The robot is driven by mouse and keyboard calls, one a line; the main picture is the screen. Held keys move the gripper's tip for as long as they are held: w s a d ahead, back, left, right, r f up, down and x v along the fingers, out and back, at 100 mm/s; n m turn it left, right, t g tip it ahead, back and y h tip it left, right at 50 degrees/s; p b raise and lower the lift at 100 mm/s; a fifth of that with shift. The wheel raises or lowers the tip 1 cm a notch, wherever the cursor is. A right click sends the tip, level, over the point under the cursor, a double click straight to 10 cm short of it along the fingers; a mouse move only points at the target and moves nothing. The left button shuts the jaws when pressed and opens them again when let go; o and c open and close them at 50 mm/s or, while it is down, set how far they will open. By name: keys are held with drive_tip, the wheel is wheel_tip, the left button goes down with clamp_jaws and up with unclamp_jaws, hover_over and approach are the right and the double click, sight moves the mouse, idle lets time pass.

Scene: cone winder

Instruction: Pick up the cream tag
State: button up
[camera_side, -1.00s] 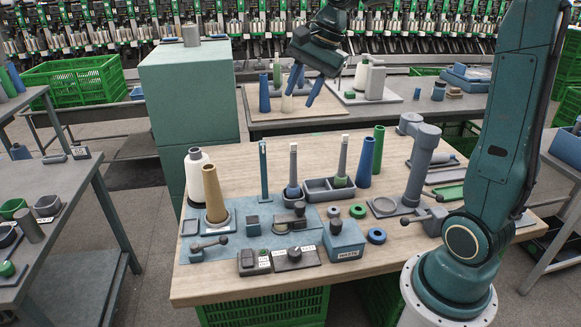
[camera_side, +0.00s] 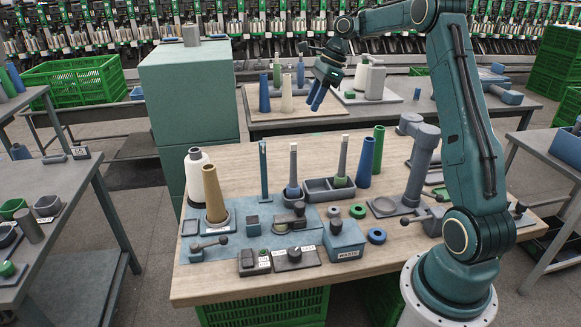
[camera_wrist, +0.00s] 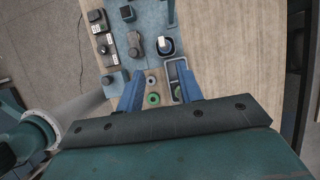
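I cannot single out the cream tag for sure. In the side view, small pale pieces show at the top of two upright grey posts, one left (camera_side: 293,146) and one right (camera_side: 345,138). In the wrist view a small pale piece (camera_wrist: 167,46) shows at a dark square-rimmed holder; I cannot tell if it is the tag. My gripper (camera_side: 316,96) is high above the wooden table, toward its far side, with its blue fingers pointing down. In the wrist view its fingers (camera_wrist: 160,90) are apart with nothing between them. It touches nothing.
A tan cone (camera_side: 214,195), a blue cone (camera_side: 366,160) and a green tube (camera_side: 378,150) stand upright on the table. The front right tabletop is mostly clear.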

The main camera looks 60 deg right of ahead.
hover_over(294, 144)
drive_tip(key=s+d, duration=0.2)
wheel_tip(294, 144, down, 8)
drive_tip(key=shift+w+a, duration=0.15)
drive_tip(key=shift+x, duration=2.6)
clamp_jaws()
